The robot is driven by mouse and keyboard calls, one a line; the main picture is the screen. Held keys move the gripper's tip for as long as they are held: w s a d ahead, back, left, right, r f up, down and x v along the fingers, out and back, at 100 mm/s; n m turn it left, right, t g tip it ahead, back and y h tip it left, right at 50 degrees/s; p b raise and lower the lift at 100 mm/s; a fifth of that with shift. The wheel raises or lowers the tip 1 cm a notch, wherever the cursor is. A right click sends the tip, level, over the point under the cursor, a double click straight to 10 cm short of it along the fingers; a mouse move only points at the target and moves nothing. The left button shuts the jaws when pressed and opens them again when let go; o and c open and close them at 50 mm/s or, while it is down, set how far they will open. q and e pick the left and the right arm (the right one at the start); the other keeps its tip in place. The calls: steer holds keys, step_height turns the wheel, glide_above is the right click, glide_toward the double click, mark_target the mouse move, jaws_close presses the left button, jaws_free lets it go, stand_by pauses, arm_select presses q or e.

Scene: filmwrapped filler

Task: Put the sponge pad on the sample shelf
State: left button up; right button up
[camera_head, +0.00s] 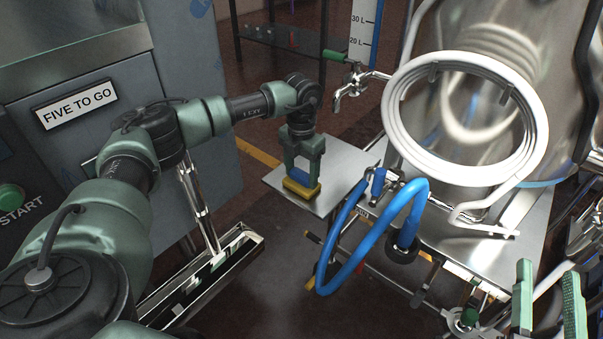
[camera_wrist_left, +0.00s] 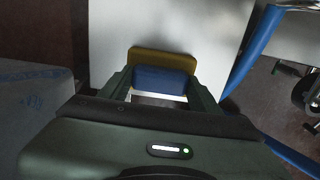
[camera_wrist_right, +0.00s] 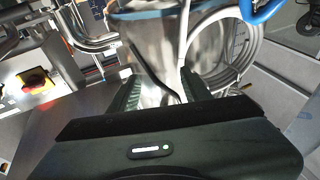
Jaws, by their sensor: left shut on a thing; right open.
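The sponge pad (camera_head: 301,189) has a yellow base and a blue upper part. My left gripper (camera_head: 302,172) is shut on its blue part, with the yellow side facing down. The pad is over or on a flat grey metal shelf plate (camera_head: 345,164); I cannot tell whether it touches. In the left wrist view the sponge pad (camera_wrist_left: 162,78) sits between the fingers, above the pale plate (camera_wrist_left: 112,30). My right gripper (camera_head: 548,300) is open and empty at the lower right. I cannot tell for certain that this plate is the sample shelf.
A steel tank with a coiled white hose (camera_head: 395,120) stands right of the plate. A blue hose (camera_head: 345,280) loops beside the plate's right edge. A metal tap (camera_head: 350,88) sticks out above the plate.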

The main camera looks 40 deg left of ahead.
mark_target(302, 173)
arm_select(q)
steer(key=o, duration=1.4)
steer(key=shift+r, duration=0.3)
step_height(302, 173, up, 5)
steer(key=shift+r+p, duration=0.1)
steer(key=shift+p, duration=0.85)
step_height(302, 173, up, 6)
steer(key=shift+r+p, duration=0.2)
steer(key=shift+p, duration=0.6)
arm_select(e)
steer(key=s+d+f+g+h, duration=0.1)
steer(key=s+f+g, duration=0.1)
steer(key=f+g, duration=0.2)
steer(key=s+d+f+g+h, duration=0.2)
steer(key=f+g, duration=0.3)
steer(key=f, duration=0.6)
steer(key=shift+s+d+f+g, duration=0.2)
steer(key=shift+f+g, duration=0.05)
steer(key=shift+g, duration=0.05)
